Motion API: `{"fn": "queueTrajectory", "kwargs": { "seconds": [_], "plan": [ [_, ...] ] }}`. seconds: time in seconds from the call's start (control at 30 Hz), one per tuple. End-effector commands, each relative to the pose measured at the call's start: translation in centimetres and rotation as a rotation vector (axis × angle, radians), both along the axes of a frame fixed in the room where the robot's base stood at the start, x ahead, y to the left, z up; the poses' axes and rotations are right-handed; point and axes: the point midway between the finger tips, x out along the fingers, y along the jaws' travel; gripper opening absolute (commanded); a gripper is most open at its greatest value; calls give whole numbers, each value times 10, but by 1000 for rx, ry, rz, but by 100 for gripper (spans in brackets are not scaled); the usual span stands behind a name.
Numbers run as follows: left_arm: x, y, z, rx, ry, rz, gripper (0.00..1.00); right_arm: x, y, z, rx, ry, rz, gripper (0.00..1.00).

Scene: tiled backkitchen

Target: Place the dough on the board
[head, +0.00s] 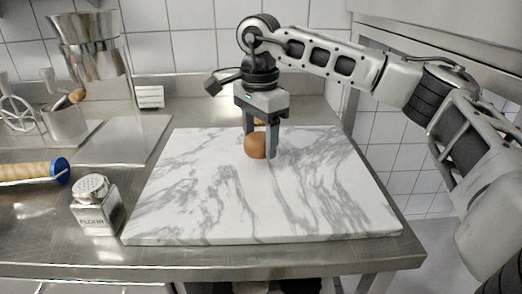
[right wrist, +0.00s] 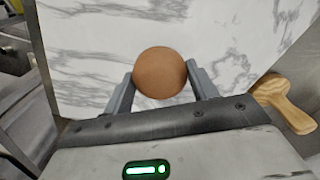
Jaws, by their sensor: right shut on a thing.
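The dough, a smooth brown ball (head: 255,147), is held between the fingers of my right gripper (head: 260,151). It also shows in the right wrist view (right wrist: 160,72), with a grey finger on each side. The board is a white slab with grey marbling (head: 190,210) lying flat on the steel counter. My right gripper points down over the upper middle of the board. I cannot tell whether the dough touches the board. The board also fills much of the right wrist view (right wrist: 85,50). My left gripper is not in view.
A flour shaker (head: 95,205) stands by the board's front left corner. A rolling pin (head: 30,171) lies at the far left. A metal pot with utensils (head: 66,122) stands behind it. A wooden handle (right wrist: 285,103) shows beside the board. The rest of the board is clear.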

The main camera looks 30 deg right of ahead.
Motion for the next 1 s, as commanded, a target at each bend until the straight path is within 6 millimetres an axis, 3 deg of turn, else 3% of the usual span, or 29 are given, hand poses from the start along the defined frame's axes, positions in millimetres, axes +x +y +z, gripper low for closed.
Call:
{"fn": "queueTrajectory", "kwargs": {
  "seconds": [0.3,0.67,0.7,0.77,1.0],
  "plan": [
    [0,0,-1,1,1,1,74,3,-6,-38,0,1,-1,32],
    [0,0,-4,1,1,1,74,3,-5,-42,0,0,-1,32],
    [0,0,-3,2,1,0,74,3,-5,-41,0,0,-1,66],
    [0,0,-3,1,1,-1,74,3,-5,-41,0,0,-1,79],
    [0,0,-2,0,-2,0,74,3,-5,-41,0,0,-1,79]
  ]
}}
